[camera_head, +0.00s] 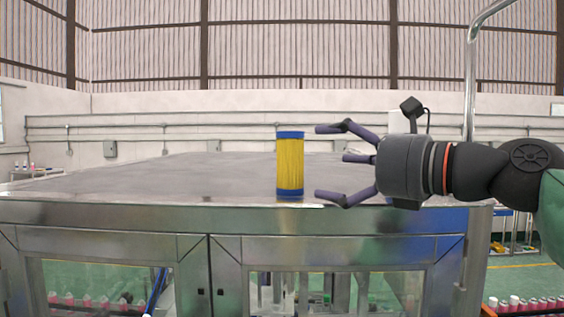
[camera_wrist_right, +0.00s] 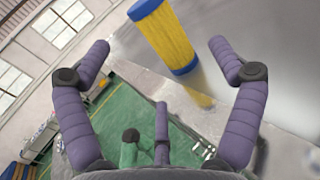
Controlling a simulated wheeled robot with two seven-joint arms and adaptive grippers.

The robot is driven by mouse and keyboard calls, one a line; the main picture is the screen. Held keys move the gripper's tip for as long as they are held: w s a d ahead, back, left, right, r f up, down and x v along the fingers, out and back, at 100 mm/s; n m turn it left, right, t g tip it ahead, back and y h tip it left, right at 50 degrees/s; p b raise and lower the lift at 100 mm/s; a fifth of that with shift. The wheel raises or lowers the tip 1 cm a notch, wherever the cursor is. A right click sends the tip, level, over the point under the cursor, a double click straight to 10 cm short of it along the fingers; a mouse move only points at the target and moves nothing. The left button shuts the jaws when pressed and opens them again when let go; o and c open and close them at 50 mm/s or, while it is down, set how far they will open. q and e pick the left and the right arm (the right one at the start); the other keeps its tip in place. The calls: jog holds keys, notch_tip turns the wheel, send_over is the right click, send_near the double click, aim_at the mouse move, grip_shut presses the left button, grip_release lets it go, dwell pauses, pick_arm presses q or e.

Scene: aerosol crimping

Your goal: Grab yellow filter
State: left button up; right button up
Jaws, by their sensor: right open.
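The yellow filter (camera_head: 290,164) is a yellow cylinder with blue end caps. It stands upright on the metal table top (camera_head: 130,182), close to the front edge. My right gripper (camera_head: 326,163) comes in from the right with its purple fingers spread open. The fingertips point at the filter and look a little short of it, with nothing between them. My left gripper is not in view.
The table's metal front edge (camera_head: 130,213) runs just before the filter, with glass-panelled cabinets below. The table top around and behind the filter is clear. A curved metal pole (camera_head: 470,80) rises at the right behind my arm.

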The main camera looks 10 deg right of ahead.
aim_at(296, 158)
jog(key=shift+s+a+r, duration=0.2)
jog(key=shift+s+a, duration=0.05)
jog(key=shift+a, duration=0.25)
jog(key=x, duration=0.2)
jog(key=p+x, duration=0.1)
jog(key=x, duration=0.2)
jog(key=shift+w+d+f, duration=0.15)
jog(key=shift+w+d, duration=0.1)
jog(key=shift+d, duration=0.05)
jog(key=shift+w+a, duration=0.15)
jog(key=shift+a, duration=0.15)
jog(key=p+x, duration=0.1)
jog(key=x, duration=0.2)
jog(key=shift+w+a, duration=0.1)
jog(key=shift+w, duration=0.15)
jog(key=shift+w+a, duration=0.15)
jog(key=shift+w, duration=0.2)
jog(key=shift+s, duration=0.4)
jog(key=c, duration=1)
jog(key=shift+c, duration=1.4)
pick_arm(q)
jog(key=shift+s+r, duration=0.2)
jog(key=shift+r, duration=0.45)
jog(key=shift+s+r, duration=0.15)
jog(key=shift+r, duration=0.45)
pick_arm(e)
jog(key=shift+w, duration=0.2)
